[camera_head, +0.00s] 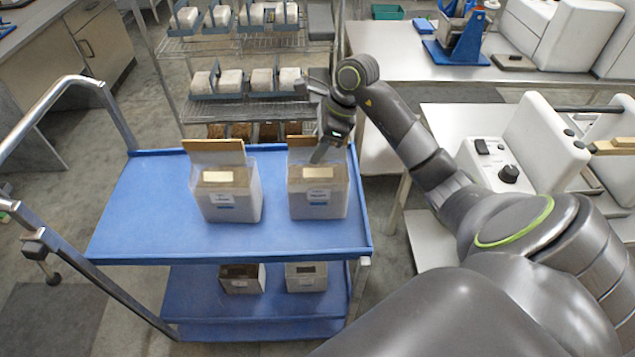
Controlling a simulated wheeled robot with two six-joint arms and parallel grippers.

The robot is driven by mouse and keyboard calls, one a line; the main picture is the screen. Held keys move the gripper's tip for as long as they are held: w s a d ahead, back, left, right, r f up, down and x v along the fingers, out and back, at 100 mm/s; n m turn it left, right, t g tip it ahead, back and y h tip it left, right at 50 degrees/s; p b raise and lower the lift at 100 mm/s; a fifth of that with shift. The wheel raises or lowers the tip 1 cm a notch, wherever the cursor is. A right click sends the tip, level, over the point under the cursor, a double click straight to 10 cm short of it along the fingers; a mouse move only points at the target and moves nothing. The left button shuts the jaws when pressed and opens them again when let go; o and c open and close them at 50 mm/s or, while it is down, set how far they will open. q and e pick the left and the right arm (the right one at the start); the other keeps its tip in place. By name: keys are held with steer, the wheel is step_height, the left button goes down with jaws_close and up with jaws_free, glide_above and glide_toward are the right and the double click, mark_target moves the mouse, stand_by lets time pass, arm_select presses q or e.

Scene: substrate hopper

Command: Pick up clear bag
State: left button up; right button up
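Two pale, see-through bags with small labels stand upright on the top shelf of a blue cart (140,215). The left bag (227,205) and the right bag (318,203) each have a tan block showing at the top and a brown flap behind. My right gripper (319,154) points down at the top rear edge of the right bag, overlapping it in the picture. I cannot tell whether it touches the bag or how far its fingers are apart. My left gripper is out of view.
Two more containers (241,279) sit on the cart's lower shelf. A wire rack (245,45) with several white bags stands behind. A white machine (535,145) is on the right bench. The cart top's left part is clear.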

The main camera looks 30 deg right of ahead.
steer(key=shift+f, duration=0.15)
stand_by(0.5)
jaws_close()
stand_by(0.4)
